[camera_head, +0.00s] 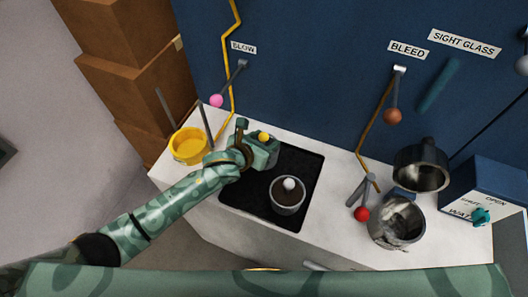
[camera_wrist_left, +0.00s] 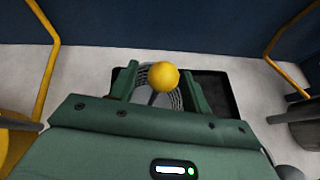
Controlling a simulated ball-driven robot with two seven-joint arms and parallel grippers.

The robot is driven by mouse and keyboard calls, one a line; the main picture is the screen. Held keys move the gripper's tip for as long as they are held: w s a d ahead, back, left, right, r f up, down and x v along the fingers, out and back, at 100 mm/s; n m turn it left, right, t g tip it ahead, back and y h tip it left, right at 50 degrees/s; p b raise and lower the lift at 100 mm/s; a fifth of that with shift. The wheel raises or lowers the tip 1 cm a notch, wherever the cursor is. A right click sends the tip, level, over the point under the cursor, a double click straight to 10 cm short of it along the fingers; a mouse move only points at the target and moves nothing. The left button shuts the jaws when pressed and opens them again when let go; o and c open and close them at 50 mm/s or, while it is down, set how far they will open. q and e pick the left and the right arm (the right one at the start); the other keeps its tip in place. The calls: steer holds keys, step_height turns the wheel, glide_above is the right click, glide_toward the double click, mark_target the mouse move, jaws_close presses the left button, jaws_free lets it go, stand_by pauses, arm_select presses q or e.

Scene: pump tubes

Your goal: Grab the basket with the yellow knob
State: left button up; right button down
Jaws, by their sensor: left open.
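The yellow knob (camera_head: 263,137) shows above my left gripper (camera_head: 258,149), at the back left corner of the black tray. The two fingers of my left gripper (camera_wrist_left: 160,86) stand apart, one on each side of the knob and basket. I cannot tell whether they touch the basket. The gripper's body hides the lower basket there, and in the head view the gripper hides the basket. My right gripper is not in view.
The black tray (camera_head: 308,168) also holds a dark-filled cup with a white knob (camera_head: 289,184). A yellow container (camera_head: 188,147) stands left of the arm. Metal pots (camera_head: 397,224) and a red-knobbed lever (camera_head: 362,214) stand right. The blue wall (camera_head: 310,90) closes off the back.

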arm_select(q)
jaws_close()
